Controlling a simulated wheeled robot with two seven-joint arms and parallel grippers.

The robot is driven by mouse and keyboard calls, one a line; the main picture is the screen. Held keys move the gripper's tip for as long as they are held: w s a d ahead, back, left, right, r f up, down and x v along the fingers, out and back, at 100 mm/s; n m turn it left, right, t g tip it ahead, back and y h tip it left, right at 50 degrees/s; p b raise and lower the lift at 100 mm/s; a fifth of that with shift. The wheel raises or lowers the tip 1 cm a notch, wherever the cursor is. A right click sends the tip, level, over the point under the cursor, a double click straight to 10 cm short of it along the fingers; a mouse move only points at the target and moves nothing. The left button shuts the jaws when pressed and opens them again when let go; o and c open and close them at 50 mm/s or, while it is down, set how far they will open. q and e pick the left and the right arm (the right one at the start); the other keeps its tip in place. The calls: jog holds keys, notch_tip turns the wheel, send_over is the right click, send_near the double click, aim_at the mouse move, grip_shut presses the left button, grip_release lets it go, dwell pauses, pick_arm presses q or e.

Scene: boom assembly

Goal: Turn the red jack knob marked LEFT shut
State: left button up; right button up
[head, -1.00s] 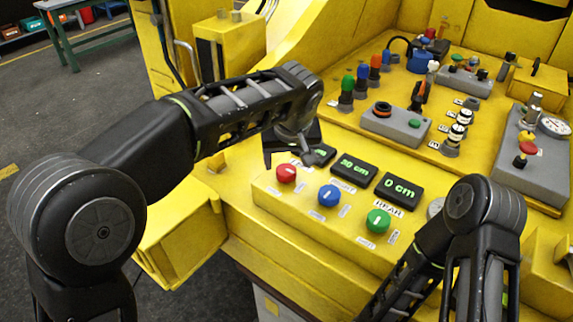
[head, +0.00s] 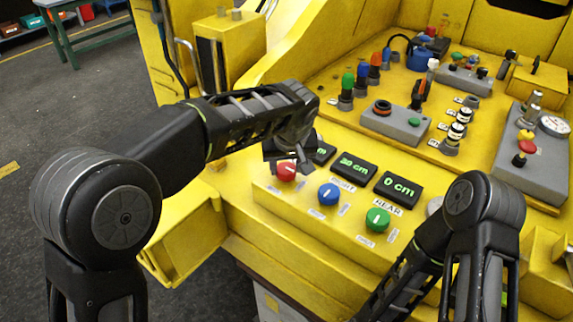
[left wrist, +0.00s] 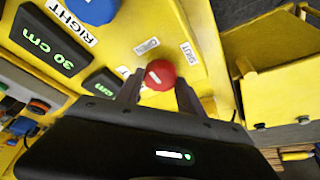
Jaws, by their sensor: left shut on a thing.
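The red knob (head: 286,171) is at the left end of a row of three on the yellow panel. It also shows in the left wrist view (left wrist: 160,75), with a short pale line on its cap. My left gripper (head: 284,164) is at this knob, and its two fingers (left wrist: 158,88) are shut on the knob's sides. The LEFT label is hidden behind the gripper. A SHUT label (left wrist: 189,52) sits beside the knob. The display behind the red knob (head: 321,153) is partly covered, so its number cannot be read. My right gripper is out of view.
The blue knob (head: 329,194) has a 30 cm display (head: 354,168) marked RIGHT. The green knob (head: 377,220) has a 0 cm display (head: 398,188) marked REAR. A grey box (head: 395,124) and several coloured levers stand behind. My right arm is at the lower right.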

pick_arm(q)
jog(key=c, duration=0.6)
jog(key=shift+m, duration=0.5)
jog(key=shift+a+m+h+b, duration=0.15)
jog(key=shift+m+h+b, duration=0.35)
jog(key=shift+m, duration=0.4)
jog(key=m+h, duration=0.1)
jog(key=m, duration=0.2)
jog(key=shift+a, duration=0.1)
jog(key=m+h+p, duration=0.1)
jog(key=m, duration=0.2)
jog(key=m+g+h+p, duration=0.1)
jog(key=m, duration=0.2)
jog(key=shift+w+a+r+g, duration=0.1)
jog(key=shift+w+r+g, duration=0.05)
jog(key=shift+g, duration=0.15)
jog(key=m+p, duration=0.1)
jog(key=m, duration=0.1)
jog(key=m+g+h+p, duration=0.1)
jog(key=m, duration=0.1)
jog(key=shift+w+m+g+p, duration=0.1)
jog(key=shift+m+g+p, duration=0.2)
jog(key=shift+m+p, duration=0.1)
jog(key=shift+m+g, duration=0.3)
jog(key=shift+m, duration=0.3)
